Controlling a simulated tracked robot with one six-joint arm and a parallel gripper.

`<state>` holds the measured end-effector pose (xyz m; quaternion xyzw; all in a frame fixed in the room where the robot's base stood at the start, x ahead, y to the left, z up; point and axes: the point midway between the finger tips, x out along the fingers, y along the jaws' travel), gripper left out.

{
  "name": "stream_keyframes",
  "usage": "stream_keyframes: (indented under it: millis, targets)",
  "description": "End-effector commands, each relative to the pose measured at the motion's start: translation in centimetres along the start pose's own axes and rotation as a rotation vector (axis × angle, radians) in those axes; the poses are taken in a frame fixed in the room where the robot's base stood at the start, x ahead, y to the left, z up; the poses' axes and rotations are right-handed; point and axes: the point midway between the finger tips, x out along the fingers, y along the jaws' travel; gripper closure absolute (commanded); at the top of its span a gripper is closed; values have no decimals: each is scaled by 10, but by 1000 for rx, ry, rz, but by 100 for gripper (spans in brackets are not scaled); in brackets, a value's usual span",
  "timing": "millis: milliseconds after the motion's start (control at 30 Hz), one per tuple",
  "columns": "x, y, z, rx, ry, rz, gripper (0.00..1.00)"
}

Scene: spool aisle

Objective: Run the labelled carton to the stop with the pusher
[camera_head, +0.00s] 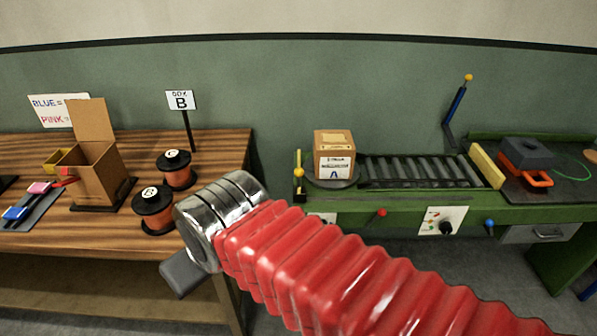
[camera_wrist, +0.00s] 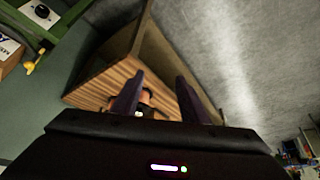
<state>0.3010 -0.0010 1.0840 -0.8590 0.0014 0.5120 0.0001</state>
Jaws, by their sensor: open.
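The labelled carton (camera_head: 334,155), a tan box with a white label marked "A", stands upright on a dark round plate (camera_head: 333,182) at the left end of a roller track (camera_head: 418,171). A yellow plate (camera_head: 487,167) stands across the track's right end, apart from the carton; it looks like the stop. A short yellow-knobbed post (camera_head: 298,180) stands just left of the carton; I cannot tell whether it is the pusher. My gripper is open and empty in the wrist view (camera_wrist: 158,88), its two dark fingers apart. In the head view it is mostly hidden behind my arm, left of the green bench.
The wooden table (camera_head: 225,150) at left holds orange spools (camera_head: 175,169), an open cardboard box (camera_head: 92,170) and a "B" sign (camera_head: 180,101). The green bench (camera_head: 400,205) has front knobs and a blue lever (camera_head: 455,105) behind. Floor shows between table and bench.

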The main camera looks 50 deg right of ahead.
Motion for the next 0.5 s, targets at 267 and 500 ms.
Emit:
stream_keyframes:
  millis: [267, 500]
  targets:
    - [32, 19, -34, 33, 72, 55, 56]
    - [77, 72, -79, 66, 195, 141, 56]
